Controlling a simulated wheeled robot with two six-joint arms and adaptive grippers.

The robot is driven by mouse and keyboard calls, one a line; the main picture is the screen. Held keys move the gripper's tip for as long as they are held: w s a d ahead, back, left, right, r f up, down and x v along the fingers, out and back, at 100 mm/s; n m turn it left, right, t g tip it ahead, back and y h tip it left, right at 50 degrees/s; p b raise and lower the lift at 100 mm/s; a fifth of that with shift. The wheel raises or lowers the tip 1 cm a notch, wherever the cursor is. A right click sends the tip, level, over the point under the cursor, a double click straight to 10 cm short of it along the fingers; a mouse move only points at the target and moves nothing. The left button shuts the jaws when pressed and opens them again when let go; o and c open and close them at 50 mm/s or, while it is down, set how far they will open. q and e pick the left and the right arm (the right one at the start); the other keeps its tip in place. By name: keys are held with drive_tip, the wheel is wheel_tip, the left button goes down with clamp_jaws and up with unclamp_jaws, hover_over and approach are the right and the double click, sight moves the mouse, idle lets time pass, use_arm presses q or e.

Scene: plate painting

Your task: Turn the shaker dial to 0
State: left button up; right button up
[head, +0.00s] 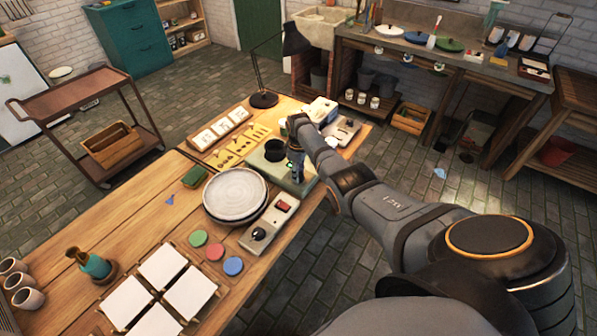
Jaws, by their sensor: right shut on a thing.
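The shaker (257,161) is a pale grey-green box with a round black cup (275,150) on top. It stands on the wooden table. My right gripper (295,172) points down at the shaker's right front side, where a small green light shows. The gripper is shut on the shaker dial, which its fingers hide, so the dial's setting cannot be read. My left gripper is not in view.
A grey plate (236,193) lies left of the shaker. A control box (270,223) with a red switch and black knob stands in front. A black lamp (263,99), card trays and white tiles (162,267) share the table.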

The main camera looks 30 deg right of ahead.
drive_tip(key=n, duration=0.4)
drive_tip(key=shift+n, duration=0.3)
drive_tip(key=n, duration=0.4)
drive_tip(key=shift+n, duration=0.4)
drive_tip(key=o, duration=1.2)
drive_tip(key=shift+c, duration=0.2)
wheel_tip(320, 180, up, 12)
